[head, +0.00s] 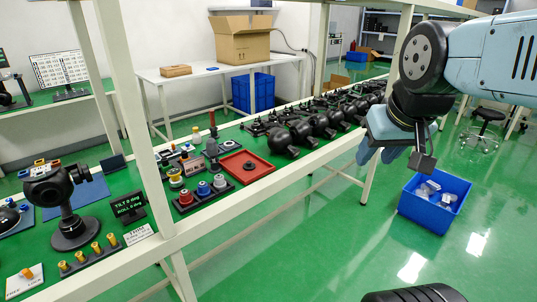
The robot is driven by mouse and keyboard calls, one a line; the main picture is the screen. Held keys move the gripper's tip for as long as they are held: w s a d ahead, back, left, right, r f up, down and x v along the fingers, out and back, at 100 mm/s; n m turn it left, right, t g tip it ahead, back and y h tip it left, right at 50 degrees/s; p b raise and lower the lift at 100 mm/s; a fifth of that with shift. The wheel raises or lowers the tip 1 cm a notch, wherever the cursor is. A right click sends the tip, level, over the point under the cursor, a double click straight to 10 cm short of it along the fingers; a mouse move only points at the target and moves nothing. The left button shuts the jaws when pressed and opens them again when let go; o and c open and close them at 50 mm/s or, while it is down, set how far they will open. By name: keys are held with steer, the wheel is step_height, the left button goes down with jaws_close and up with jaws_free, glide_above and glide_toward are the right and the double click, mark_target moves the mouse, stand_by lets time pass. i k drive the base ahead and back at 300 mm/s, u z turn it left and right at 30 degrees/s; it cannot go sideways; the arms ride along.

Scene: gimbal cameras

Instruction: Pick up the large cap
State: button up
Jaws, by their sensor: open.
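I cannot tell for sure which thing is the large cap. A black round part (249,166) lies in a shallow red tray (232,161) on the green bench. Left of it, a dark rack holds a red-topped cap (186,197), a blue-topped cap (203,188) and a white-and-red one (219,182). My gripper (378,154) hangs at the right, past the bench's front rail, pointing down. Its blue-grey fingers are open, with nothing seen between them. It is well to the right of the tray and rack, touching neither.
A black gimbal camera (72,228) stands at the left front, beside a small display (130,206) and a row of brass knobs (88,260). Several black cameras (310,127) line the bench. A pale post (136,125) and front rail cross the view. A blue bin (432,210) stands below.

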mark_target(248, 166)
steer(key=i, duration=1.05)
steer(key=u, duration=0.65)
